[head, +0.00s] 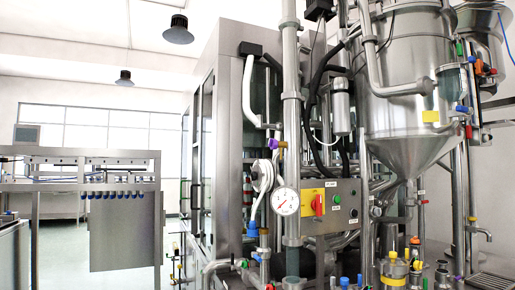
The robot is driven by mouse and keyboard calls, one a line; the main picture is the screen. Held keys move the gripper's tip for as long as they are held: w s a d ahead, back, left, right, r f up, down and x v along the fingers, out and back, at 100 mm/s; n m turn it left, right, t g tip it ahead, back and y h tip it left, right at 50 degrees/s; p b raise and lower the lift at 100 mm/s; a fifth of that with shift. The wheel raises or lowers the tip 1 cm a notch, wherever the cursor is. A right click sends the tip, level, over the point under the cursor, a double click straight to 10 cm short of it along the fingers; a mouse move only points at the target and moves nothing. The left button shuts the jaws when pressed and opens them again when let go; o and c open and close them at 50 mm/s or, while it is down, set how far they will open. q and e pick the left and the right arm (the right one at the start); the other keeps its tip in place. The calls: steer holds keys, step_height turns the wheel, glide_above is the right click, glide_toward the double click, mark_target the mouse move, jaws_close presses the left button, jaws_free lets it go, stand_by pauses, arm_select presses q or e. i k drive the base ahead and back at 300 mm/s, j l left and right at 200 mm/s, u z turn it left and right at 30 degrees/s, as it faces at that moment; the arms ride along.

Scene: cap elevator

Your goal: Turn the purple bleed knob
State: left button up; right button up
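A small purple knob (272,143) shows in the head view, near the middle of the picture. It sits at the left side of a vertical steel pipe (291,120), with a small orange part (283,145) just right of it. The knob is above a round white pressure gauge (285,201) and a coiled white hose (263,176). The knob is too small to tell which way it is turned. Neither of my grippers is in view.
A control box (331,205) with a red switch on a yellow plate is right of the gauge. A large steel hopper (408,95) and dense piping fill the right. A steel bench frame (60,160) stands at the left, with bare floor (66,258) near it.

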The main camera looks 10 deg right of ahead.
mark_target(273, 143)
steer(key=i+j, duration=0.7)
steer(key=i+j+z, duration=0.15)
steer(key=i+j, duration=0.6)
steer(key=j, duration=0.15)
